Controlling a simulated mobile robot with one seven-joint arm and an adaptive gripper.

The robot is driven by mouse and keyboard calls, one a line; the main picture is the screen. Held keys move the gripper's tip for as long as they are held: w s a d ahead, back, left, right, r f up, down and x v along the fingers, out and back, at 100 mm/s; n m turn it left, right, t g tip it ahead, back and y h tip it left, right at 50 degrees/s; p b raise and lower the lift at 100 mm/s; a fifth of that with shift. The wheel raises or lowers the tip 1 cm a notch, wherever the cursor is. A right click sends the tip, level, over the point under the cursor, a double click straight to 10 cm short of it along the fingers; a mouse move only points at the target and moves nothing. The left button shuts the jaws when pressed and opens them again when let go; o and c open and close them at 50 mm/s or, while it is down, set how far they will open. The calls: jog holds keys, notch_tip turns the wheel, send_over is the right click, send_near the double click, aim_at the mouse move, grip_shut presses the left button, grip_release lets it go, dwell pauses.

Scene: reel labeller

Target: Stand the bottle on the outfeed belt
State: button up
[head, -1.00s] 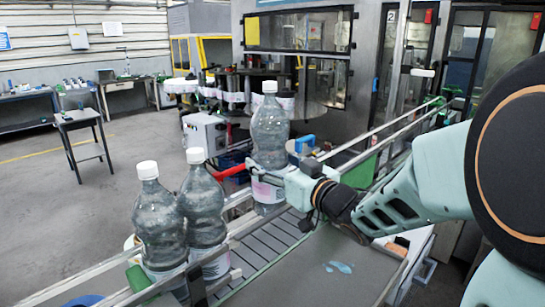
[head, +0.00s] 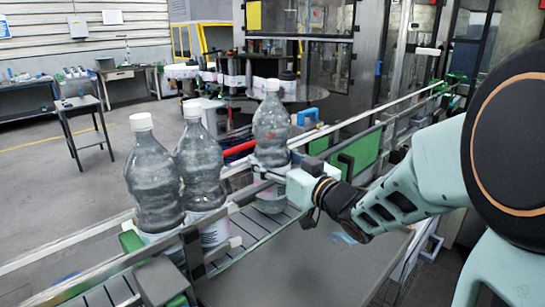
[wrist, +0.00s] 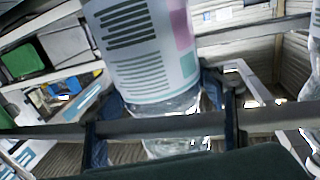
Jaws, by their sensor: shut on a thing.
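The clear bottle with a white cap (head: 271,125) is upright in my gripper (head: 277,174). Its lower part is down between the rails of the outfeed belt (head: 262,228); I cannot tell whether its base touches the slats. In the wrist view the bottle's printed label (wrist: 145,50) fills the upper middle, with the clear base below it. The fingers of my gripper (wrist: 165,125) are closed either side of the bottle, and a rail crosses in front of its base.
Two similar bottles, one in front (head: 153,180) and one behind (head: 200,165), stand upright to the left on the belt line. Metal guide rails (head: 90,275) run along the belt. A grey plate (head: 300,265) lies in front. A green block (head: 358,152) is to the right.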

jog(key=shift+f, duration=0.4)
jog(key=shift+b, duration=0.3)
jog(key=shift+f, duration=0.15)
jog(key=o, duration=2.1)
jog(key=shift+s+f, duration=0.1)
jog(key=shift+f, duration=0.15)
jog(key=shift+c, duration=0.2)
jog(key=shift+r, duration=0.1)
jog(key=shift+r, duration=0.2)
jog(key=p+v, duration=0.1)
jog(key=v, duration=1.1)
jog(key=shift+f, duration=0.1)
